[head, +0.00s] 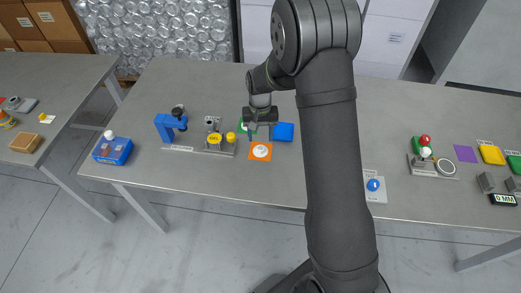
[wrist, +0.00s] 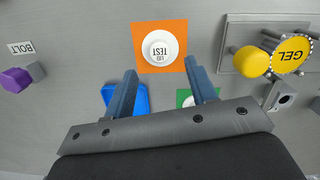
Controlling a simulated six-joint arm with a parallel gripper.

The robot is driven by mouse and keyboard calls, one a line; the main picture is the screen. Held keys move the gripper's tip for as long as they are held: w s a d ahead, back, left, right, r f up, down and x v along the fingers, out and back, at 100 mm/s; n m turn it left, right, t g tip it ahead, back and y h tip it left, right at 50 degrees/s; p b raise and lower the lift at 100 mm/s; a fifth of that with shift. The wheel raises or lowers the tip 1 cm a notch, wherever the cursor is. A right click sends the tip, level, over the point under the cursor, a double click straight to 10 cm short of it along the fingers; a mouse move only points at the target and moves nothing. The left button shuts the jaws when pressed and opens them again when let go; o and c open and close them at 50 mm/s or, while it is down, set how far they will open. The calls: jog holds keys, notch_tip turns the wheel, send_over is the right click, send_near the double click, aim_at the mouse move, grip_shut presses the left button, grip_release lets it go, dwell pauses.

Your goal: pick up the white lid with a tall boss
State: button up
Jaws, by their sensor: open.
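The white lid (wrist: 160,48), a round disc marked "TEST LID", lies on an orange square (wrist: 139,66). In the head view the lid (head: 261,151) has a raised middle and rests on the orange square (head: 253,157) near the middle of the table. My gripper (wrist: 161,66) is open, with its two blue fingers apart and nothing between them. In the wrist view the lid is just beyond the fingertips, roughly centred between them. In the head view my gripper (head: 260,131) is behind the lid, apart from it.
A blue square (head: 283,132) and a partly hidden green square (head: 242,128) flank my gripper. A fixture with a yellow "GEL" disc (wrist: 293,55) and a yellow knob (wrist: 250,61) stands beside the lid. A blue press (head: 170,124) stands farther left. A purple bolt (wrist: 15,79) lies opposite.

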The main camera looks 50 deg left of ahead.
aim_at(261, 148)
jog(key=f, duration=0.5)
jog(key=shift+s+d, duration=0.2)
jog(key=shift+d, duration=0.1)
jog(key=shift+c, duration=0.4)
jog(key=c, duration=1)
